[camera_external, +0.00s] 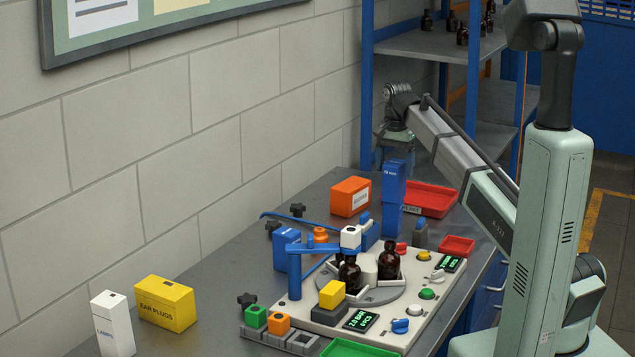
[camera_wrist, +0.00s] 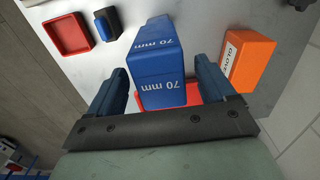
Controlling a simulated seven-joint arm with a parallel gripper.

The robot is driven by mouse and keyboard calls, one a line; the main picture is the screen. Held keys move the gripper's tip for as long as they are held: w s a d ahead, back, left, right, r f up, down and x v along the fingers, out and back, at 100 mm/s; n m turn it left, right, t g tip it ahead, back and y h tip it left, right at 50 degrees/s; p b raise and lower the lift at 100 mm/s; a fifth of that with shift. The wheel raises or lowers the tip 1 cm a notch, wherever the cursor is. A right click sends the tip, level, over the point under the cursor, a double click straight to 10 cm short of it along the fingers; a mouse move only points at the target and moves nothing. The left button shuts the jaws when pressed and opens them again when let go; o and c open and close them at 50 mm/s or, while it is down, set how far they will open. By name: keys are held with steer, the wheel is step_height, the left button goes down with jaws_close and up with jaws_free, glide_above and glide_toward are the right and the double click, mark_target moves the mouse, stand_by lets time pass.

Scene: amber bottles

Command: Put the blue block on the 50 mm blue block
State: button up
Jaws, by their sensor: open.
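A blue block marked 70 mm (camera_external: 393,181) stands upright on top of another blue block (camera_external: 389,221), slightly offset from it. The 70 mm block also shows in the wrist view (camera_wrist: 156,55), between my fingers. My gripper (camera_external: 395,153) is just above the stack. In the wrist view my gripper (camera_wrist: 164,72) is open, with a finger on either side of the block and visible gaps.
Behind the stack are an orange box (camera_external: 350,196) and a red tray (camera_external: 432,199). A small red bin (camera_external: 457,246) lies to the right. In front is a white fixture board (camera_external: 405,335) with brown bottles (camera_external: 389,262). Another blue block (camera_external: 286,247) stands at its left.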

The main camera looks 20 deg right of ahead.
step_height(320, 180, up, 12)
stand_by(0.6)
stand_by(0.4)
